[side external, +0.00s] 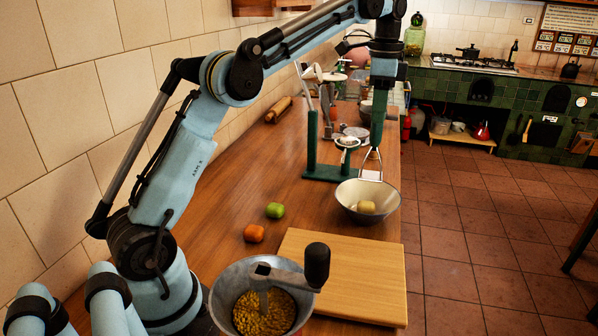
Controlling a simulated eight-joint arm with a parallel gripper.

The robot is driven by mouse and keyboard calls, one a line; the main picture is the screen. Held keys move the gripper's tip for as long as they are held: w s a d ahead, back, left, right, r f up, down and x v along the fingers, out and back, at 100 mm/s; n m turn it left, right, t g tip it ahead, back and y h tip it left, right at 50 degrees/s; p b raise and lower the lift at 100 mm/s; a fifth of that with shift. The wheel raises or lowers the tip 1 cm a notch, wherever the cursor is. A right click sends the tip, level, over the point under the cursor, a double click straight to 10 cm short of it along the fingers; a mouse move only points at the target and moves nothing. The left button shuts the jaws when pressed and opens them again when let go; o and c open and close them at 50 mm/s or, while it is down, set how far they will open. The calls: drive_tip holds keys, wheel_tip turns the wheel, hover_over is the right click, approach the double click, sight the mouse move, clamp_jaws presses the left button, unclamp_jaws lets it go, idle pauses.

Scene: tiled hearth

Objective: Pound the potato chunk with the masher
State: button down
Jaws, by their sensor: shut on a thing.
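A pale yellow potato chunk (366,207) lies in a metal bowl (347,213) at the right edge of the wooden counter. My gripper (386,84) points down above and behind the bowl and is shut on the upright masher (378,118). The masher has a dark green handle and a wire lower end (372,163). Its lower end hangs near the bowl's far rim, above and behind the potato chunk. The fingers are small and dark, and their exact grip on the handle is hard to make out.
A cutting board (345,270) lies in front of the bowl, with a grinder hopper (225,283) at the front. A lime (275,211) and an orange fruit (254,233) lie left.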

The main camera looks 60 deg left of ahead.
sight(374, 145)
drive_tip(key=shift+f, duration=3.75)
drive_tip(key=shift+r, duration=0.55)
drive_tip(key=shift+f, duration=0.45)
drive_tip(key=shift+r, duration=0.45)
drive_tip(key=shift+f, duration=0.5)
idle(0.5)
drive_tip(key=shift+r, duration=0.5)
drive_tip(key=shift+f, duration=0.6)
idle(0.7)
